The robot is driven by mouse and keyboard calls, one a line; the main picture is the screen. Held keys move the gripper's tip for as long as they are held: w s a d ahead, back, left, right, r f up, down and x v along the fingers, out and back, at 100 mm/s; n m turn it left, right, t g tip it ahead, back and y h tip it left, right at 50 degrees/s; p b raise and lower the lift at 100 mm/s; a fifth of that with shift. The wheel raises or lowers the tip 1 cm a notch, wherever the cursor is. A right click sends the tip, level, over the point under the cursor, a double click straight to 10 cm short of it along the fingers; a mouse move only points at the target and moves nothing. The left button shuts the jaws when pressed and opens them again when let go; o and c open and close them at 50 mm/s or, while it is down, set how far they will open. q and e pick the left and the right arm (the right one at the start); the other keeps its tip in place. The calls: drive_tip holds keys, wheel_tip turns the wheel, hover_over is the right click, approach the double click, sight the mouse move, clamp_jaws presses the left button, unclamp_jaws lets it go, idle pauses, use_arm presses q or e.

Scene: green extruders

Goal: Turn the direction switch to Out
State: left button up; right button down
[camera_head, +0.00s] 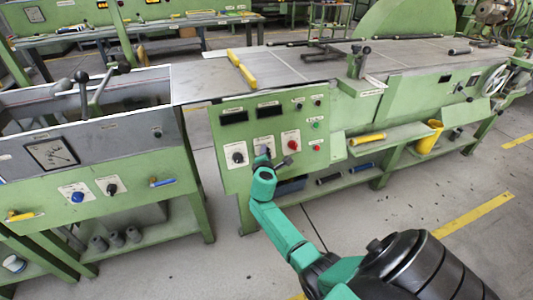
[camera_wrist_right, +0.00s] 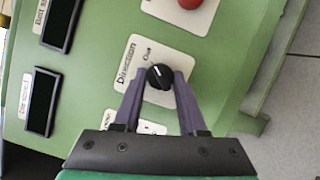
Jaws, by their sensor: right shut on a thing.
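The direction switch (camera_wrist_right: 160,78) is a round black knob with a short white mark, in the right wrist view. It sits on a white plate (camera_wrist_right: 138,50) lettered "Direction", with "Out" near the knob. The white mark points up toward the "Out" side; whether it lines up exactly is hard to tell. My right gripper (camera_wrist_right: 160,84) has its two purple-grey fingers shut on the knob, one on each side. In the head view my right gripper (camera_head: 263,159) is at the middle of the green panel and hides the knob. My left gripper is not in view.
A red button (camera_head: 291,143) is right of the switch on the green panel (camera_head: 228,137), and another black knob (camera_head: 238,157) is left of it. Dark displays (camera_head: 234,116) are above. A lower shelf (camera_head: 345,182) runs off to the right. The floor in front is clear.

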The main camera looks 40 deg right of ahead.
idle(0.4)
drive_tip(key=shift+c, duration=2.3)
unclamp_jaws()
drive_tip(key=p+v, duration=0.2)
drive_tip(key=v, duration=1.2)
drive_tip(key=shift+s+a, duration=0.15)
drive_tip(key=shift+s, duration=0.15)
